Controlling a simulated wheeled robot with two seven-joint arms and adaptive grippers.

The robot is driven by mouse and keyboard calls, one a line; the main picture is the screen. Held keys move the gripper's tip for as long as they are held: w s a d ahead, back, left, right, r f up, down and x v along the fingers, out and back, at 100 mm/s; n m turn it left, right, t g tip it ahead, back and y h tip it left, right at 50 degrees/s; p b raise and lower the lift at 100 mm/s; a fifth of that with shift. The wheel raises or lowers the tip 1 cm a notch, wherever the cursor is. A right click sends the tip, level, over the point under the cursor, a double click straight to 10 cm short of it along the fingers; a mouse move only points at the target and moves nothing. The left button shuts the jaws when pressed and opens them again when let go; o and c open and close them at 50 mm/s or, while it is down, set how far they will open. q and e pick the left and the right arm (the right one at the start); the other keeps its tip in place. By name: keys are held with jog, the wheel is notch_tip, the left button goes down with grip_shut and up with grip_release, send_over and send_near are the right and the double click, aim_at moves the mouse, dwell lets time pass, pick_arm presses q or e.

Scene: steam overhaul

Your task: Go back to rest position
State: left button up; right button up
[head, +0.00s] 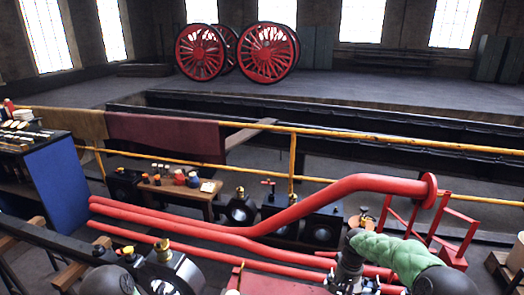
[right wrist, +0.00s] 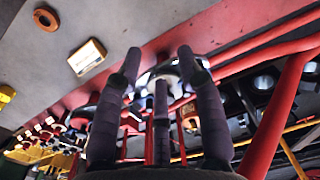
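My right arm comes in at the lower right of the head view with a green padded sleeve. Its grey wrist end is near the red pipes (head: 300,213), and the fingers are hard to make out there. In the right wrist view my right gripper (right wrist: 160,68) has its dark fingers spread apart with nothing held between them. Whether the fingertips touch anything behind them is unclear. My left gripper does not show clearly in either view; only a dark rounded part, which may be my left arm, shows at the lower left.
Long red pipes cross close in front. Yellow railings (head: 292,165) stand beyond, with a maroon cloth (head: 165,135) over one. A blue cabinet (head: 60,185) is at left and a small wooden bench (head: 185,188) behind the pipes. Red wheels (head: 268,52) stand far back.

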jog(key=s+a+f+y, duration=0.1)
jog(key=s+a+f, duration=0.3)
jog(key=f, duration=0.1)
jog(key=s+a+f+y, duration=0.1)
jog(key=s+a+f, duration=0.3)
jog(key=f, duration=0.1)
jog(key=s+a+f+n, duration=0.1)
jog(key=s+a+f, duration=0.3)
jog(key=f, duration=0.1)
jog(key=shift+s+y, duration=0.15)
jog(key=shift+y, duration=0.25)
jog(key=s+a+f, duration=0.2)
jog(key=s, duration=0.7)
jog(key=s+a+f, duration=0.2)
jog(key=s+a, duration=0.1)
jog(key=s, duration=0.6)
jog(key=shift+s+a+f+m+y, duration=0.2)
jog(key=shift+s+a+m+y, duration=0.1)
jog(key=shift+a+y, duration=0.1)
